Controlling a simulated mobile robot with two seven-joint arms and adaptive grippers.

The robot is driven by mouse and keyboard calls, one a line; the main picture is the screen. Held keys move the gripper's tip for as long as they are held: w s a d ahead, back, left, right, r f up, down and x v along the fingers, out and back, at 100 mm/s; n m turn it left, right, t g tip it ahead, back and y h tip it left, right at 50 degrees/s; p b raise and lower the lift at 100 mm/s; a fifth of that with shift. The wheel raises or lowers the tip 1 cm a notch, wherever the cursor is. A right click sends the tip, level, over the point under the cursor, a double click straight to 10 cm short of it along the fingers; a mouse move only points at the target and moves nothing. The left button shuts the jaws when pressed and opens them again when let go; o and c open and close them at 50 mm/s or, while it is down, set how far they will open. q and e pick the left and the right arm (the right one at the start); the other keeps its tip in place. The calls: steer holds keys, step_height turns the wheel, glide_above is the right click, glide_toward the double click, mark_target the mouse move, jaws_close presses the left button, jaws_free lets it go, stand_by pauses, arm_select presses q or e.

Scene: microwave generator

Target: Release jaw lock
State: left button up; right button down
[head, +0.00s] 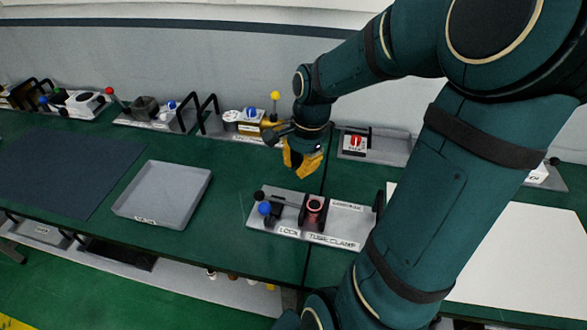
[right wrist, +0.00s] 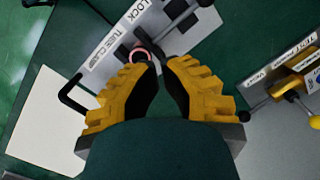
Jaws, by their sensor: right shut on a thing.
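The tube clamp fixture (head: 325,238), a grey plate with "LOCK" and "TUBE CLAMP" labels, lies on the green bench and shows at the top of the right wrist view (right wrist: 122,45). Its lever with a blue ball (head: 265,208) and a black ball (head: 258,195) are at its left end by the "LOCK" label. A reddish tube (head: 314,207) stands in the clamp. My right gripper (head: 300,172), with yellow fingers, is above and behind the fixture, apart from the lever. Its fingers nearly meet in the right wrist view (right wrist: 161,64); what they hold cannot be made out. My left gripper is not in view.
A grey tray (head: 163,190) lies left of the fixture, and a dark mat (head: 55,170) further left. Other lever fixtures line the back, one with a red knob (head: 357,141). A white sheet (head: 520,260) is at the right. My right arm covers much of the right side.

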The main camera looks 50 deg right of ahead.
mark_target(266, 214)
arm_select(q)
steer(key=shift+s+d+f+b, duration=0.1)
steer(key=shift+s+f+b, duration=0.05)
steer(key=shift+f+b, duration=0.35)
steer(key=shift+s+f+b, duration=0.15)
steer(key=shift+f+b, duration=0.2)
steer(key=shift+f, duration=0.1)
arm_select(e)
steer(key=w+a+f, duration=0.1)
steer(key=a+f, duration=0.4)
steer(key=f, duration=0.3)
steer(key=shift+w+f, duration=0.15)
steer(key=shift+w, duration=0.05)
steer(key=shift+d, duration=0.1)
